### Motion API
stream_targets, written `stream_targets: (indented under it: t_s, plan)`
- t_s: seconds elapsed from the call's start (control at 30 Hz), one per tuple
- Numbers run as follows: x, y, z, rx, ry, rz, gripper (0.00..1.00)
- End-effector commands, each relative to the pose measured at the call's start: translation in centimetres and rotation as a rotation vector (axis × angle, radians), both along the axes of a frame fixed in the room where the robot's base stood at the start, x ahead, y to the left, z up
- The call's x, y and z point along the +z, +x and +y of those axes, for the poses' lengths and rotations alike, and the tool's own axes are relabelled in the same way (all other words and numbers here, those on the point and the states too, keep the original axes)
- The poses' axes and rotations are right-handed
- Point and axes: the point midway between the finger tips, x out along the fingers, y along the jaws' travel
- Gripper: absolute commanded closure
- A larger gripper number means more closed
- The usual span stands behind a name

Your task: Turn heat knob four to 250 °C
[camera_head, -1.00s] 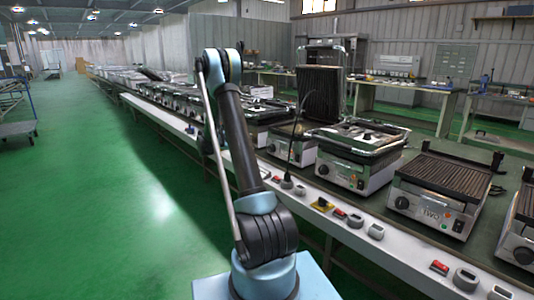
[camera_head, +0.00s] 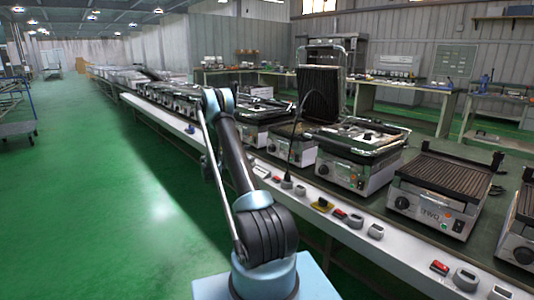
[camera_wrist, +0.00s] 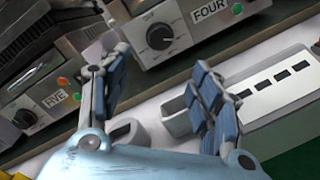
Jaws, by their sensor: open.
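The pale pointer and the dial's numbers are too small to read. My gripper (camera_wrist: 157,64) is open, with blue-padded fingers spread below the knob in the picture. Nothing is between the pads, and they look apart from the knob. In the head view my arm reaches toward the line of units, and its gripper is hidden behind my own links.
The unit labelled FIVE (camera_wrist: 54,99), with its own knob (camera_wrist: 25,118), stands at the left in the wrist view. A grey switch (camera_wrist: 180,118) sits on the white ledge below. The unit labelled TWO (camera_head: 430,214) stands at the right of the head view.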

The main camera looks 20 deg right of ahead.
Motion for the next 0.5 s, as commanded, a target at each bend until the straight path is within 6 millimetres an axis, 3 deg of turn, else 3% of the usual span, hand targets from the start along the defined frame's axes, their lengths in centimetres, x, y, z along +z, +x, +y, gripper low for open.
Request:
stream_targets:
  t_s: [0.5]
  plan:
    - [0.0, 2.1, -9.1, -0.003, 0.001, 0.000, 0.42]
